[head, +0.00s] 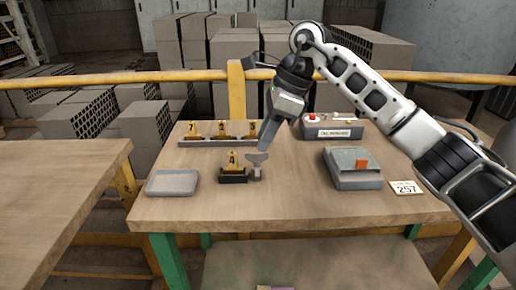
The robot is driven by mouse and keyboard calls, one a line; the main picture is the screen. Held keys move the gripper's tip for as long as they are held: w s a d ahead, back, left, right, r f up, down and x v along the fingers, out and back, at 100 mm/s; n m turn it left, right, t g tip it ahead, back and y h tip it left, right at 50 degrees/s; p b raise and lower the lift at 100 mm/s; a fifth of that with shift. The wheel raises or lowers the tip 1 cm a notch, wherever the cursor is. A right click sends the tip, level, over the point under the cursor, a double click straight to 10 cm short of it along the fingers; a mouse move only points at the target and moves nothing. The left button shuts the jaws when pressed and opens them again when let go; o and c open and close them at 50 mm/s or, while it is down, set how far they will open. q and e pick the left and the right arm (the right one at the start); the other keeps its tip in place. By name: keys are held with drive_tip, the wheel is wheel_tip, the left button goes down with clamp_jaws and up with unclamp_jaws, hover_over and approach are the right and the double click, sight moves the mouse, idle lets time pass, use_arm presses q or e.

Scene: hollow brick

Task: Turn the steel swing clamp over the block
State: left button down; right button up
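The steel swing clamp (256,172) stands on the wooden table as a short grey post with a flat, wider head on top. Just left of it is a dark block (232,176) holding a yellow piece marked 4 (232,160). The clamp head appears beside the block, not over it. My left gripper is not in view.
Behind the block is a grey rack (182,143) with several numbered yellow pieces. A shallow grey tray (172,183) lies at left. The table front (300,208) is clear.

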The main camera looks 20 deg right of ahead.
sight(257, 153)
drive_tip(key=shift+x, duration=2)
clamp_jaws()
